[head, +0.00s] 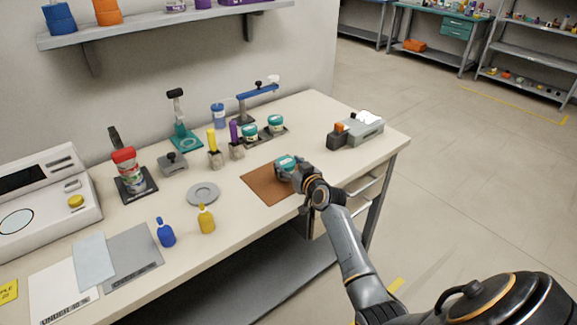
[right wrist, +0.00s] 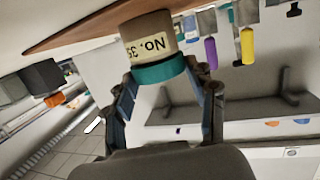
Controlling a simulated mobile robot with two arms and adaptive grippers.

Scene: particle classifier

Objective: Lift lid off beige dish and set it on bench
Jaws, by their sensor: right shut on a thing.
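A beige dish (right wrist: 150,35) with a printed "No. 35" label shows upside down in the right wrist view. Its teal lid (right wrist: 160,72) is still against the dish's rim; it also shows in the head view (head: 286,161). My right gripper (right wrist: 165,78) is shut on the lid, with one finger on each side. In the head view my right gripper (head: 289,169) is over the brown mat (head: 262,187) and hides most of the dish. I cannot tell whether the dish touches the mat. My left gripper is not in view.
Two teal-lidded jars (head: 276,122) stand in a rack behind the mat. A grey device (head: 362,130) is to the right. A grey round plate (head: 203,193) and blue and yellow bottles (head: 206,220) are left of the mat. The bench (head: 315,118) is bare between mat and device.

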